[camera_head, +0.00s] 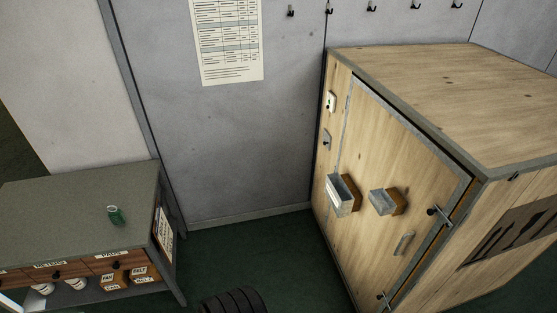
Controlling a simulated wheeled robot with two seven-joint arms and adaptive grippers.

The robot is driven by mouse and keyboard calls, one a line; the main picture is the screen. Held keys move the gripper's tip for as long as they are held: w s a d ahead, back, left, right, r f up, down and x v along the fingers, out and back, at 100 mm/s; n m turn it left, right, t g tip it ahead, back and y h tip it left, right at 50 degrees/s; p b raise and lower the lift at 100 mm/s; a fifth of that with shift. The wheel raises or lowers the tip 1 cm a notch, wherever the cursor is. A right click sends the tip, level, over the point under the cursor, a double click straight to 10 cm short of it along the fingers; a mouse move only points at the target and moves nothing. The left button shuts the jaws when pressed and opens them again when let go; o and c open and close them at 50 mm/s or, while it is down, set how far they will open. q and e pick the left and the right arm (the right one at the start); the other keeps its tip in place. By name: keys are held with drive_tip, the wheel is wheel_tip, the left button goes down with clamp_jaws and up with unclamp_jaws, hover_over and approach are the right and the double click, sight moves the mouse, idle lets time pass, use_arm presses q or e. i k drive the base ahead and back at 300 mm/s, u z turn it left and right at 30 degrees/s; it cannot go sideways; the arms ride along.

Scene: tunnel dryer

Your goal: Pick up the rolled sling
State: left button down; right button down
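A small green rolled or can-shaped thing (115,215) lies on the grey top of the workbench at the left. It looks like the rolled sling, but it is too small to be sure. It sits alone on the bench top, nearer the right end, with nothing touching it but the bench. Neither of my grippers is in view.
The workbench (60,208) has labelled drawers and a shelf with pots and small boxes below. A large wooden crate (410,120) with a latched door and small bins stands at the right. Hooks (330,11) and a paper chart (228,40) are on the wall. Green floor lies between.

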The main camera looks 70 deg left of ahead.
sight(117, 217)
drive_tip(key=u, duration=4.5)
drive_tip(key=i, duration=1.9)
drive_tip(key=z, duration=0.8)
